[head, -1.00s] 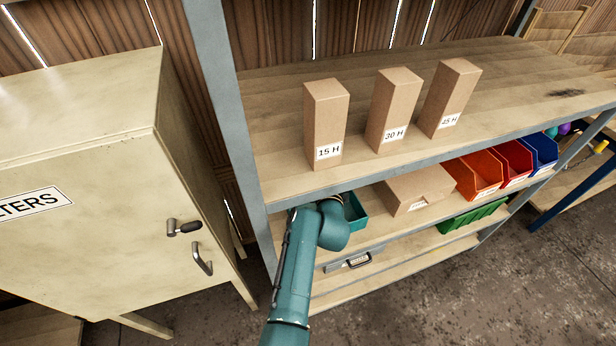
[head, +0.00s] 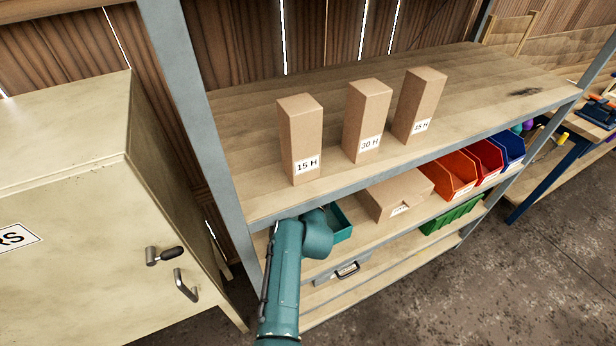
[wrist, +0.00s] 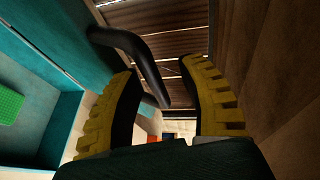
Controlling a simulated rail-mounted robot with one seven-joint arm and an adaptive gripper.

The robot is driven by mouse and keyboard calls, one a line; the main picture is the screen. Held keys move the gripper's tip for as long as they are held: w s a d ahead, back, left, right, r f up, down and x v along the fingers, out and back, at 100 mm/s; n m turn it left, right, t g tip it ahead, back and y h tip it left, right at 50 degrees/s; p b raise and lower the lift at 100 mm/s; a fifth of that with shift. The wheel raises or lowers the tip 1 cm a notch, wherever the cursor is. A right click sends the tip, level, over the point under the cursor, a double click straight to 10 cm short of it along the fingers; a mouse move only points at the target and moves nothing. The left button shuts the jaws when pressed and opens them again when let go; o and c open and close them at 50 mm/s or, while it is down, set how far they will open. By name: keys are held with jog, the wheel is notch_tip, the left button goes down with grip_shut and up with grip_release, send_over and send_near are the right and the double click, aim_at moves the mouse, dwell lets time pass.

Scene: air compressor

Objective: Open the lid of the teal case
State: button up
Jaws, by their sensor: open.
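The teal case (head: 341,222) stands on the middle shelf, mostly hidden behind my arm in the head view; a teal inner side shows, so it looks open at least partly. In the wrist view a broad teal panel (wrist: 62,38) crosses the upper left, with teal walls and a green piece (wrist: 10,105) below it. I cannot tell for sure which panel is the lid. A dark curved handle (wrist: 146,62) extends from the panel into the gap between my fingers. My gripper (wrist: 160,72) is open, its yellow ribbed pads apart on either side of the handle's end. My gripper is hidden in the head view.
A cardboard box (head: 392,192) sits right of the case, then orange (head: 455,178), red and blue bins. A grey case (head: 335,270) lies on the shelf below. The top shelf board (head: 250,190) overhangs. A beige cabinet (head: 80,230) stands at left.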

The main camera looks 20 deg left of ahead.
jog(key=shift+s+f, duration=0.1)
jog(key=v, duration=1.2)
dwell(0.4)
